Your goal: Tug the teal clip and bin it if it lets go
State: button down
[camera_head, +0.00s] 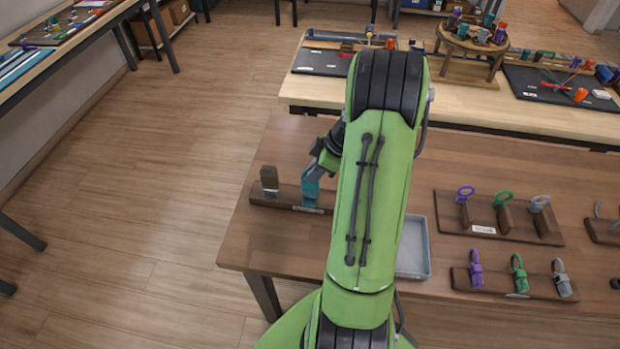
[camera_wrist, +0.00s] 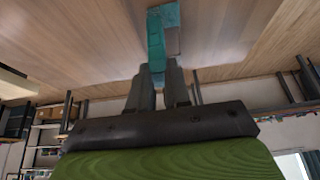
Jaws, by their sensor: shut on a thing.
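The teal clip (camera_head: 311,184) stands at the right part of a brown wooden stand (camera_head: 286,199) on the near table. In the wrist view the teal clip (camera_wrist: 157,45) runs from between my fingertips to a grey-brown block beside it. My gripper (camera_head: 319,160) is shut on the upper end of the clip, and its two fingers show in the wrist view (camera_wrist: 158,76). I cannot tell whether the clip is still fastened to the stand. A grey tray (camera_head: 414,250), perhaps the bin, sits right of my arm and is partly hidden by it.
A grey-brown post (camera_head: 269,180) stands on the same stand, left of the clip. Racks with purple, green and grey rings (camera_head: 503,219) and clips (camera_head: 518,280) occupy the right side of the table (camera_head: 500,160). The table's left edge is close to the stand.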

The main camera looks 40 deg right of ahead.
jog(key=shift+s+f+b, duration=0.1)
jog(key=shift+f+b, duration=0.05)
jog(key=shift+b, duration=0.2)
dwell(0.4)
jog(key=shift+r+p, duration=2)
jog(key=shift+r, duration=1.05)
